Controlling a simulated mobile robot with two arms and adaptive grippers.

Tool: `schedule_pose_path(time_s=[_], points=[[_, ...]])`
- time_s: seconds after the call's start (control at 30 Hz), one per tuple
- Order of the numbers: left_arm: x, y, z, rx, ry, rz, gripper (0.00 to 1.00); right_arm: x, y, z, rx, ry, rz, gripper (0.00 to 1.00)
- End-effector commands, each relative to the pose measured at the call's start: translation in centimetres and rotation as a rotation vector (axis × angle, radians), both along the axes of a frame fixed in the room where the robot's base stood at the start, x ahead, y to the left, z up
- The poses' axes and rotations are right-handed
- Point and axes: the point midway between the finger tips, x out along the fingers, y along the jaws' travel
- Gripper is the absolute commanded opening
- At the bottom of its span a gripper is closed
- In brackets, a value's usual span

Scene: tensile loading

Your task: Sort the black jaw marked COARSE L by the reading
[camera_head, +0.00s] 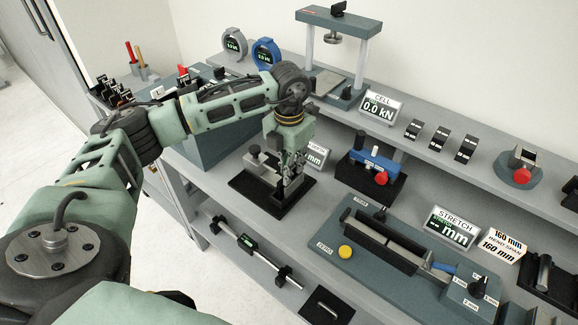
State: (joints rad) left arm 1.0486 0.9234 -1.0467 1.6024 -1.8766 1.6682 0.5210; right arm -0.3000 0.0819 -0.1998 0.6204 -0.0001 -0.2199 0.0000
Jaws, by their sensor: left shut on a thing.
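My left gripper (287,180) points down over a grey measuring stand on a black base (243,183), on the front level of the bench. Its fingers are shut on a small dark thing beside the stand, which I take to be the black jaw. The fingers hide most of it and no COARSE L marking is legible. A small display reading in mm (316,156) stands just right of the stand; my gripper's surroundings partly cover it, and its number cannot be read. My right gripper is not in view.
A press frame (337,45) stands behind, with a CELL display (380,105) showing 0.0 kN. Several black pieces (440,137) lie on the rear shelf. A blue clamp device (374,162) and a long STRETCH fixture (360,265) stand right of the gripper. A rack (112,92) is at left.

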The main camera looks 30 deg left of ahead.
Motion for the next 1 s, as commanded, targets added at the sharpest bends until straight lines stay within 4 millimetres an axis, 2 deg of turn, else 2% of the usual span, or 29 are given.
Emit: schedule_pose_path(time_s=[0.2, 0.23, 0.47, 0.8, 0.87, 1.0], points=[[-0.3, -0.2, -0.3, -0.003, 0.008, -0.002, 0.0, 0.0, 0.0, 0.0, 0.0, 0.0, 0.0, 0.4], [-0.3, -0.2, -0.3, -0.003, 0.008, -0.002, 0.14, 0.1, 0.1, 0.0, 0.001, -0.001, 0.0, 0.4], [-0.3, -0.1, -0.3, -0.001, 0.008, -0.002, 0.34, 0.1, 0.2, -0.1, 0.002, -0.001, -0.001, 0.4], [-0.1, -0.1, 0.1, -0.001, 0.003, -0.001, 0.34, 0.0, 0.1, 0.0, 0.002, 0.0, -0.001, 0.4], [-0.1, -0.1, 0.6, -0.001, 0.002, 0.0, 0.34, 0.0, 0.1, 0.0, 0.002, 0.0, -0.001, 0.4], [0.0, -0.1, 2.9, -0.001, -0.001, -0.001, 0.34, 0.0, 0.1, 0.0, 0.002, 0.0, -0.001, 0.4]])
